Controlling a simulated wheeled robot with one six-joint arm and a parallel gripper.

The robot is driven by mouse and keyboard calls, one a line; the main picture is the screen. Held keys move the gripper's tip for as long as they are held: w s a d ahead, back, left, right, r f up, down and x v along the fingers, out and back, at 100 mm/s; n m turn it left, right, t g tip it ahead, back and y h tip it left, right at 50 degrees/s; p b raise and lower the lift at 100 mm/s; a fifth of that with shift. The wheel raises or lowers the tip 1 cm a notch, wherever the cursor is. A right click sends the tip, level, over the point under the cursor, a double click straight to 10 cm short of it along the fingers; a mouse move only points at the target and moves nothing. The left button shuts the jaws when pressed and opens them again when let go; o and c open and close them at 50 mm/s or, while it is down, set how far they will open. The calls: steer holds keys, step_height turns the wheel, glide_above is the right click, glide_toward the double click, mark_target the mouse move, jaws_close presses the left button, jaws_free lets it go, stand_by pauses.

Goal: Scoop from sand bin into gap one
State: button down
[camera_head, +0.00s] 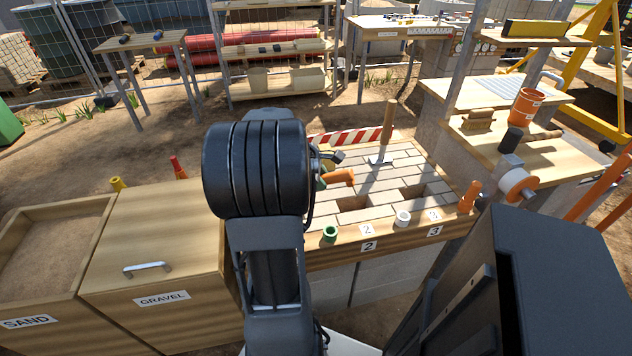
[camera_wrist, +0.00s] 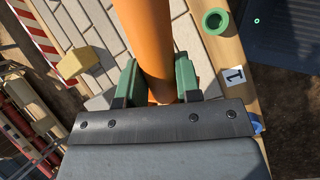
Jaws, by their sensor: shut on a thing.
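My gripper (camera_wrist: 157,82) has green fingers shut on an orange handle (camera_wrist: 148,30), with paving under it. A piece of the orange handle also shows beside my arm in the head view (camera_head: 338,178); the tool's working end is hidden. The open sand bin (camera_head: 28,322) is at far left in the head view, with sand (camera_head: 55,240) inside. The paved bed (camera_head: 375,185) has dark gaps, one by label 2 (camera_head: 350,203) and one by label 3 (camera_head: 412,191). The label 1 (camera_wrist: 233,75) shows on the wooden edge in the wrist view; gap one itself is hidden.
A closed gravel bin (camera_head: 155,235) stands between the sand bin and the bed. A green ring (camera_wrist: 216,20) and a white cup (camera_head: 402,218) sit on the edge. A red-and-white barrier (camera_head: 350,136) lies behind.

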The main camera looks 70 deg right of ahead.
steer(key=shift+w+a+f+g+b, duration=0.15)
steer(key=shift+w+f+g+b, duration=0.35)
steer(key=shift+w+b, duration=0.3)
steer(key=w+f+g+b, duration=0.1)
steer(key=w+g+b, duration=0.1)
steer(key=b, duration=0.1)
steer(key=shift+w+a+f+n+h, duration=0.2)
steer(key=shift+w+f+n+h, duration=0.1)
steer(key=shift+f+h, duration=0.1)
steer(key=shift+w+a+r+g+p, duration=0.15)
steer(key=shift+w+r+g+p, duration=0.55)
steer(key=shift+w+g+p, duration=0.4)
steer(key=shift+w+a+r+n+g+h+p, duration=0.1)
steer(key=shift+w+n+g+h+p, duration=0.1)
steer(key=shift+w+g+p, duration=0.3)
steer(key=shift+w+a+f+n+g+h+p, duration=0.1)
steer(key=shift+w+a+g+h+p, duration=0.15)
steer(key=shift+w+p, duration=0.25)
steer(key=shift+w+r+n+g+h+p, duration=0.1)
steer(key=shift+w+g+h+p, duration=0.05)
steer(key=shift+w+g+p, duration=0.4)
step_height(320, 180, up, 7)
steer(key=m+t+y+p, duration=0.1)
steer(key=t+y+p, duration=0.1)
steer(key=t+p, duration=0.5)
steer(key=shift+t+p, duration=0.3)
steer(key=shift+p, duration=0.15)
